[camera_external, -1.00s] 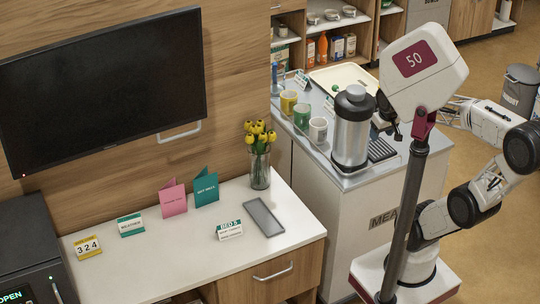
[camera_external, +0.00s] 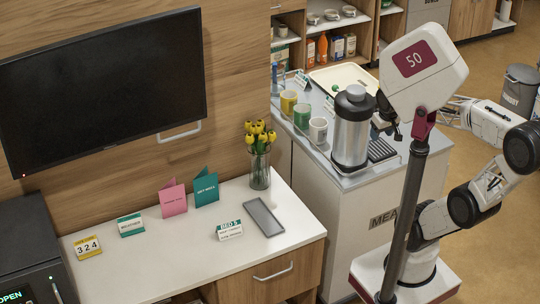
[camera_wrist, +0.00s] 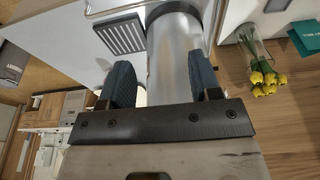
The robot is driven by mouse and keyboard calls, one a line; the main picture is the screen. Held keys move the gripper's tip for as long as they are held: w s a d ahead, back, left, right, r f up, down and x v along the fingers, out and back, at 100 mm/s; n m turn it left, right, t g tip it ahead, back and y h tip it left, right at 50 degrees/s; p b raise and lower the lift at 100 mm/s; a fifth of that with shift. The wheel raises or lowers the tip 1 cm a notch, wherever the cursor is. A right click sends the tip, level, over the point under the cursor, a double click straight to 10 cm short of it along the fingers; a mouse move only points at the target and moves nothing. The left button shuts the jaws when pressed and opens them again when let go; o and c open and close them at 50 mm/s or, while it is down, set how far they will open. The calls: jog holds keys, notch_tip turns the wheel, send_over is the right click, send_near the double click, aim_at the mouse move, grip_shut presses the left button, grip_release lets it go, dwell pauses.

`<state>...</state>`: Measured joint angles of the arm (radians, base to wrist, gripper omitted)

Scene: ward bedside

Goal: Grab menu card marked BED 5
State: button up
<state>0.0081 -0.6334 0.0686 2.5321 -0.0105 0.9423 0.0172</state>
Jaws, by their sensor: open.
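The menu card marked BED 5 (camera_external: 229,229) is a small white card with a teal top. It stands on the white bedside counter, just left of a grey tray, and I do not see it in the wrist view. My gripper (camera_wrist: 162,82) is open in the wrist view, with two dark blue fingers apart. The steel flask (camera_wrist: 174,50) shows behind the gap between them; I see no grip on it. In the external view my gripper is mostly hidden behind the flask and the sign-bearing post, well right of the card.
The flask (camera_external: 351,128) and several mugs stand on the trolley at right. On the white counter (camera_external: 165,268) are a vase of yellow flowers (camera_external: 260,165), the grey tray (camera_external: 263,217), a pink card (camera_external: 173,198), a teal card (camera_external: 205,188), a WEATHER card (camera_external: 130,225) and a 324 sign (camera_external: 87,247).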

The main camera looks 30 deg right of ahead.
jog(key=shift+r, duration=0.1)
jog(key=w+v, duration=0.1)
jog(key=v, duration=0.3)
jog(key=w+a+m+g+y, duration=0.1)
jog(key=w+a+m+y, duration=0.45)
jog(key=a, duration=1.05)
jog(key=w+a+m+y, duration=0.4)
jog(key=a+m, duration=0.3)
jog(key=a, duration=0.8)
jog(key=w+a+m+g+y, duration=0.1)
jog(key=w+a+m+y, duration=0.4)
jog(key=a, duration=1.1)
jog(key=m, duration=0.1)
send_near(229, 228)
jog(key=shift+w+a+r+h, duration=0.4)
jog(key=shift+a+r+h, duration=0.05)
jog(key=shift+a+r, duration=0.2)
jog(key=shift+x, duration=1.2)
